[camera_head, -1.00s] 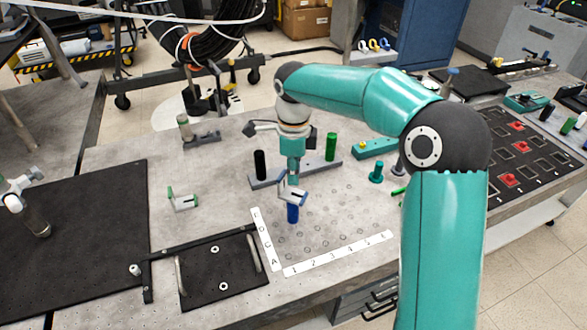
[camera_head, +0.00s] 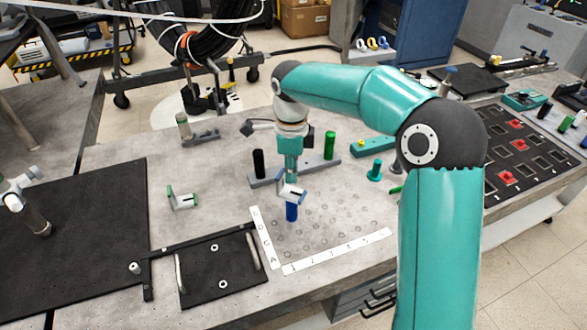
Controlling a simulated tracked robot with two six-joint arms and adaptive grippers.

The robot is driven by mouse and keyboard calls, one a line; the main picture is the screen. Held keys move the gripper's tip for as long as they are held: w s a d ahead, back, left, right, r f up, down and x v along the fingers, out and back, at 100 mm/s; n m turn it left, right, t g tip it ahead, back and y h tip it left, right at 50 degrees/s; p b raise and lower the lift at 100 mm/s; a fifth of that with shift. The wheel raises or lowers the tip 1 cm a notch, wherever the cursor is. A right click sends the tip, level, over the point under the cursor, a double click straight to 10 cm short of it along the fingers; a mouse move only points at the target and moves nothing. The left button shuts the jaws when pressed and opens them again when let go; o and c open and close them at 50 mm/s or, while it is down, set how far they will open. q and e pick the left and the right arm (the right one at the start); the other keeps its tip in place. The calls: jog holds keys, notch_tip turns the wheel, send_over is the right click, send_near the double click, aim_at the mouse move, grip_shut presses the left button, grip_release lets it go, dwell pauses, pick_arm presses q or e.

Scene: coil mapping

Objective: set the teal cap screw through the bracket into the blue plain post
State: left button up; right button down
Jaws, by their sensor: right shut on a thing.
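My right gripper (camera_head: 291,191) reaches down over the hole grid on the table. It is shut on the blue plain post (camera_head: 291,212), which is upright with its lower part showing below the fingers. I cannot tell whether its foot is seated in a hole. The teal cap screw (camera_head: 375,171) stands on the table to the right of the gripper, apart from it. A small white bracket with green ends (camera_head: 182,199) lies to the left, apart from both.
A grey rack bar (camera_head: 318,167) behind the gripper holds a black post (camera_head: 258,163) and a green post (camera_head: 329,146). White label strips (camera_head: 338,251) edge the grid. A black plate with handles (camera_head: 222,270) lies at the front. Table around the bracket is clear.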

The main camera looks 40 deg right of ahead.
aim_at(292, 192)
jog(key=shift+f, duration=0.15)
dwell(0.3)
jog(key=shift+f+b, duration=0.9)
jog(key=shift+f, duration=0.1)
jog(key=shift+f+b, duration=0.75)
jog(key=shift+f, duration=0.25)
dwell(0.8)
jog(key=m, duration=0.5)
jog(key=c, duration=1)
grip_release()
jog(key=shift+c, duration=0.2)
notch_tip(292, 192, up, 12)
jog(key=shift+f, duration=0.1)
